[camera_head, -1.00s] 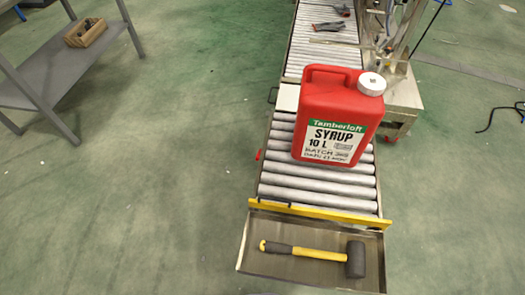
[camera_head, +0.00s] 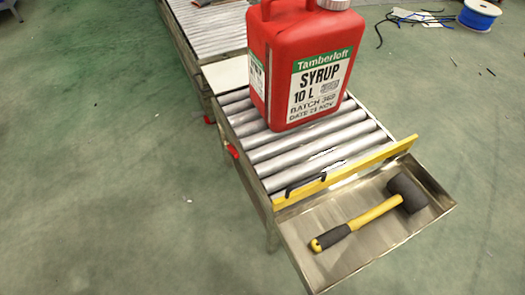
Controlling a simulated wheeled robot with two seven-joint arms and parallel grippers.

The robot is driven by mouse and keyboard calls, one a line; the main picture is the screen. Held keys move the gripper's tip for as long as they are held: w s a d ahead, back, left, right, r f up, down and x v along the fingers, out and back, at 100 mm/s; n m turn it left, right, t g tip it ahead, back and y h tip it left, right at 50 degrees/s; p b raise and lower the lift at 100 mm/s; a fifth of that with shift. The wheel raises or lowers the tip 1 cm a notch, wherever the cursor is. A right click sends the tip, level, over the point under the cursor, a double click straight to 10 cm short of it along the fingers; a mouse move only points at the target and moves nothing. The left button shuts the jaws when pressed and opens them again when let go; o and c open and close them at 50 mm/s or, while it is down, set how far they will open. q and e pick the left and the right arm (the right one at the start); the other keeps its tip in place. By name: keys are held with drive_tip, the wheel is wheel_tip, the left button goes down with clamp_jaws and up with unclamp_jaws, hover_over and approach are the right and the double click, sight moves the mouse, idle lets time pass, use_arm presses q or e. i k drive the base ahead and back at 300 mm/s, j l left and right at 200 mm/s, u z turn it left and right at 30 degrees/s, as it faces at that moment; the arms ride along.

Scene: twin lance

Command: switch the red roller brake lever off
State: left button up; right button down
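The red roller brake lever (camera_head: 233,151) is a small red handle on the left side of the roller conveyor (camera_head: 283,150), near its front end. It is too small to tell which position it is set to. A second small red part (camera_head: 208,119) shows lower and farther back on the same side. A large red syrup jug (camera_head: 300,65) with a white cap stands upright on the rollers, behind and to the right of the lever. Neither of my grippers is in view.
A yellow stop bar (camera_head: 345,172) crosses the conveyor's front end. Beyond it, a metal tray (camera_head: 300,232) holds a mallet (camera_head: 370,215) with a yellow and black handle. A blue cable spool (camera_head: 479,14) lies at the back right. The green floor left of the conveyor is clear.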

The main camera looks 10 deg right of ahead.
sight(235, 153)
drive_tip(key=i+j+z, duration=0.35)
drive_tip(key=j+z, duration=0.15)
drive_tip(key=j, duration=0.65)
drive_tip(key=i+j+z, duration=0.2)
drive_tip(key=j+z, duration=0.25)
drive_tip(key=j, duration=0.75)
drive_tip(key=j+z, duration=0.5)
drive_tip(key=j, duration=0.7)
drive_tip(key=i+l, duration=0.3)
drive_tip(key=l, duration=0.2)
